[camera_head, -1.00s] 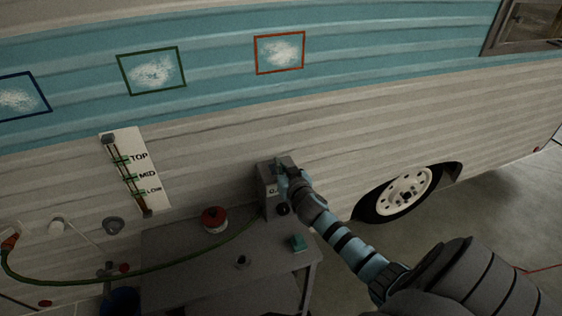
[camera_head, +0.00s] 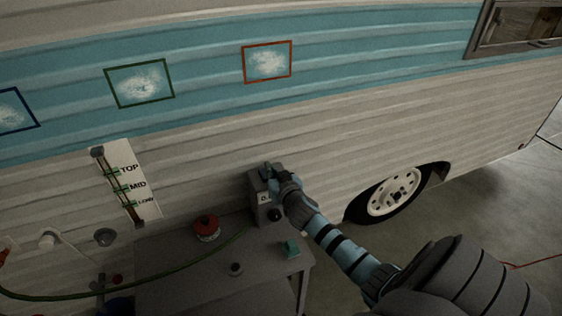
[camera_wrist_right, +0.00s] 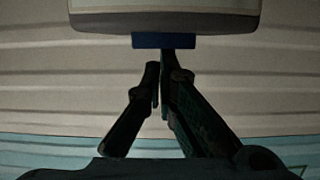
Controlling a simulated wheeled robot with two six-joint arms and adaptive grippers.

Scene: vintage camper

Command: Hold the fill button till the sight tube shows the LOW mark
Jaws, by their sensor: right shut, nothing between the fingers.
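The sight tube (camera_head: 122,188) runs slanted down a white board on the camper wall, with green marks beside TOP, MID and LOW. Its liquid level is too small and dark to read. A grey box (camera_head: 262,207) stands at the back right of the table against the wall. My right gripper (camera_head: 270,172) is at the top of this box, its fingers shut and empty. In the right wrist view a blue button (camera_wrist_right: 150,40) sticks out of the box, and the fingertips (camera_wrist_right: 163,62) meet its edge. I cannot tell whether it is pressed in. My left gripper is out of view.
The camper wheel (camera_head: 393,192) is to the right.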

